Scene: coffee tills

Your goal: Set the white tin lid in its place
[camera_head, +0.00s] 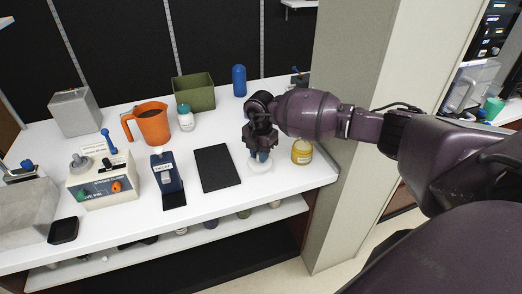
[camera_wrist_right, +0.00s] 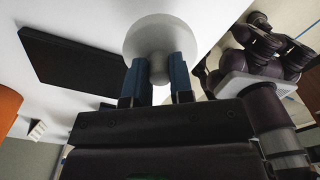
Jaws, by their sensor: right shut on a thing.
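The white tin lid (camera_wrist_right: 160,38) is a pale round disc with a knob under it in the right wrist view. My right gripper (camera_wrist_right: 160,75) is shut on its knob with blue fingertips on either side. In the head view my right gripper (camera_head: 261,155) points down over the right part of the white counter, with the pale lid (camera_head: 258,165) just under its fingertips. I cannot tell whether the lid touches the surface below. My left gripper is not in view.
A yellow jar (camera_head: 302,152) stands close on the right of the gripper, by the pillar. A black mat (camera_head: 217,167) lies to its left. A blue-and-black device (camera_head: 167,176), orange jug (camera_head: 150,124), green bin (camera_head: 194,91), white jar (camera_head: 186,120) and blue bottle (camera_head: 239,81) stand farther off.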

